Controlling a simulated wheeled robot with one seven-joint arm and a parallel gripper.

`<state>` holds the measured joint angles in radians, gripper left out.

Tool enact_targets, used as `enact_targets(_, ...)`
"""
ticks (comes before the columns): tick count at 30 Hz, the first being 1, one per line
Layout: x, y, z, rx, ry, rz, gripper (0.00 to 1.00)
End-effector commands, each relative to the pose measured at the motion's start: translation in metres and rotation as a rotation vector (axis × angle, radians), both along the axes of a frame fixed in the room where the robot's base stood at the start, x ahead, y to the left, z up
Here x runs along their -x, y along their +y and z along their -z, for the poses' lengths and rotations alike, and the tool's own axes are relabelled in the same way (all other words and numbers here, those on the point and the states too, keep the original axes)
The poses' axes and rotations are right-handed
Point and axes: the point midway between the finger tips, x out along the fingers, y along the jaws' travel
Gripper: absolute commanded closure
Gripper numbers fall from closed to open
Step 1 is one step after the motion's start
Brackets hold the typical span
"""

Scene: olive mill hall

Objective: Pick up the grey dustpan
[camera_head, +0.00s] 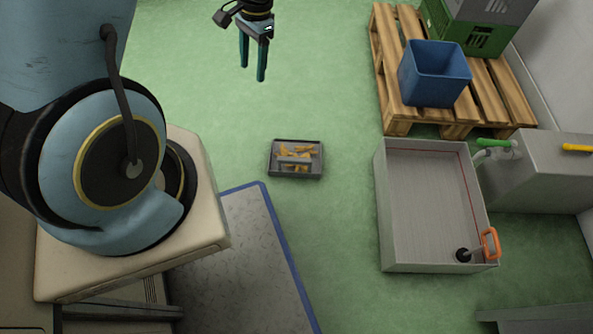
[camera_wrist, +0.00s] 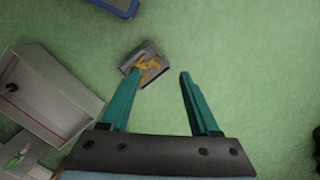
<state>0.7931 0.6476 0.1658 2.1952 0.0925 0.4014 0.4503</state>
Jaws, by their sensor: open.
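The grey dustpan (camera_head: 272,160) lies flat on the green floor, in the middle of the head view. It holds several orange-brown scraps (camera_head: 299,152). It also shows in the wrist view (camera_wrist: 152,48), beyond my fingertips and nearer the left finger, which appears close to its lower edge there. My gripper (camera_head: 253,73) has two teal fingers spread apart with nothing between them. In the head view it hangs above and to the left of the dustpan, apart from it. How high it is above the floor I cannot tell exactly.
A grey metal basin (camera_head: 384,205) with an orange handle (camera_head: 491,244) stands right of the dustpan. Behind it is a wooden pallet (camera_head: 396,121) with a blue bin (camera_head: 435,75) and crates. A blue-edged grey mat (camera_head: 240,240) lies at front left. Floor around the dustpan is clear.

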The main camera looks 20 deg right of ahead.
Motion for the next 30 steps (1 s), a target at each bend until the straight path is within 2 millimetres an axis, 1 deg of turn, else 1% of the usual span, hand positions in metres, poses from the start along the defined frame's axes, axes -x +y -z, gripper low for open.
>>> enact_targets(1,0.005,-0.011,0.046,-0.021,0.009,0.066,0.38)
enact_targets(2,0.006,-0.016,0.061,-0.031,0.013,0.103,0.38)
enact_targets(3,0.009,-0.023,0.082,-0.046,0.017,0.152,0.38)
enact_targets(5,0.013,-0.034,0.113,-0.068,0.025,0.227,0.38)
enact_targets(6,0.017,-0.041,0.134,-0.083,0.03,0.277,0.38)
enact_targets(8,0.022,-0.051,0.165,-0.107,0.036,0.352,0.38)
enact_targets(9,0.026,-0.057,0.186,-0.122,0.039,0.402,0.38)
enact_targets(11,0.032,-0.066,0.216,-0.146,0.045,0.478,0.38)
enact_targets(12,0.035,-0.071,0.236,-0.162,0.048,0.526,0.38)
enact_targets(15,0.045,-0.083,0.278,-0.198,0.055,0.636,0.38)
enact_targets(18,0.051,-0.092,0.307,-0.225,0.058,0.718,0.38)
enact_targets(21,0.056,-0.097,0.324,-0.242,0.06,0.771,0.38)
enact_targets(26,0.058,-0.098,0.336,-0.252,0.062,0.801,0.38)
enact_targets(30,0.055,-0.091,0.352,-0.253,0.063,0.798,0.38)
